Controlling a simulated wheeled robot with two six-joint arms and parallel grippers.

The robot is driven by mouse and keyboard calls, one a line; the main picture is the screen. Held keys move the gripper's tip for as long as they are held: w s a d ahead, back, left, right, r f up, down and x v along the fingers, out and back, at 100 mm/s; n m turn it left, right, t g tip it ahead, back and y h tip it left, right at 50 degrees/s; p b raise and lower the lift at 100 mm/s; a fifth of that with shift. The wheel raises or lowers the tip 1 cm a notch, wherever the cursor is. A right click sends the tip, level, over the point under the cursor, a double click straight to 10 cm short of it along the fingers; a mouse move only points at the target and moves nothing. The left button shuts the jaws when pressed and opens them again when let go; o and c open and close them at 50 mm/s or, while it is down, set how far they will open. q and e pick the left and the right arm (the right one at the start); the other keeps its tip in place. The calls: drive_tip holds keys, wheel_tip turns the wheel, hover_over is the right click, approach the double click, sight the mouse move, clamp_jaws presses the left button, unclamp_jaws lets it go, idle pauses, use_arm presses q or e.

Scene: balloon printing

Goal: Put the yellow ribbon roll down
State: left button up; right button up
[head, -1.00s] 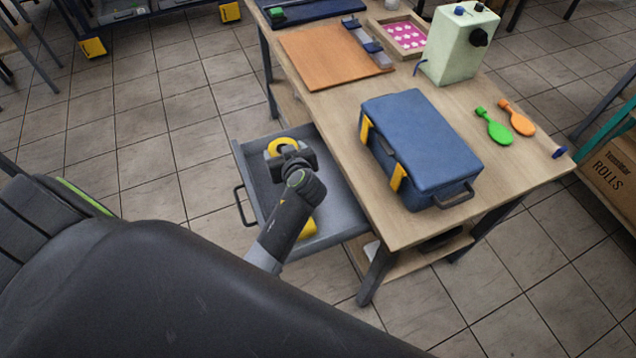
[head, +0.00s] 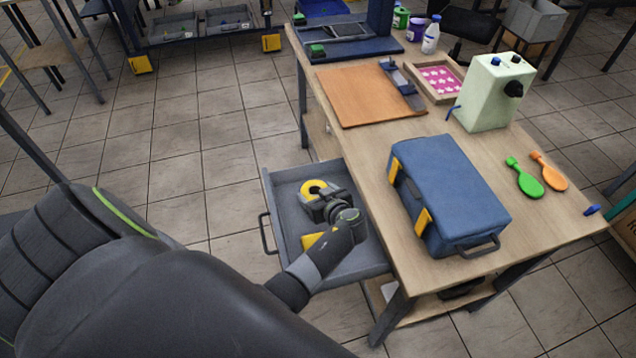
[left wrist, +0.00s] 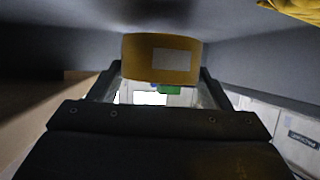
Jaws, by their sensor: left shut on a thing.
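The yellow ribbon roll (head: 313,187) is at the far-left part of the open grey drawer (head: 283,222), held at the tip of my left gripper (head: 318,196). In the left wrist view the roll (left wrist: 161,59) shows its yellow edge with a pale label, between the two fingers of my left gripper (left wrist: 160,85). The fingers are shut on it. I cannot tell whether the roll touches the drawer floor. Another yellow thing (head: 312,240) lies nearer in the drawer, partly hidden by my left arm; a yellow edge shows in the left wrist view (left wrist: 292,8). My right gripper is not in view.
The wooden table (head: 370,150) stands right of the drawer. The floor left of the drawer is clear.

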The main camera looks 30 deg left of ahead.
use_arm(q)
wheel_tip(320, 180, down, 2)
idle(0.4)
drive_tip(key=shift+f, duration=0.15)
drive_tip(key=o, duration=1)
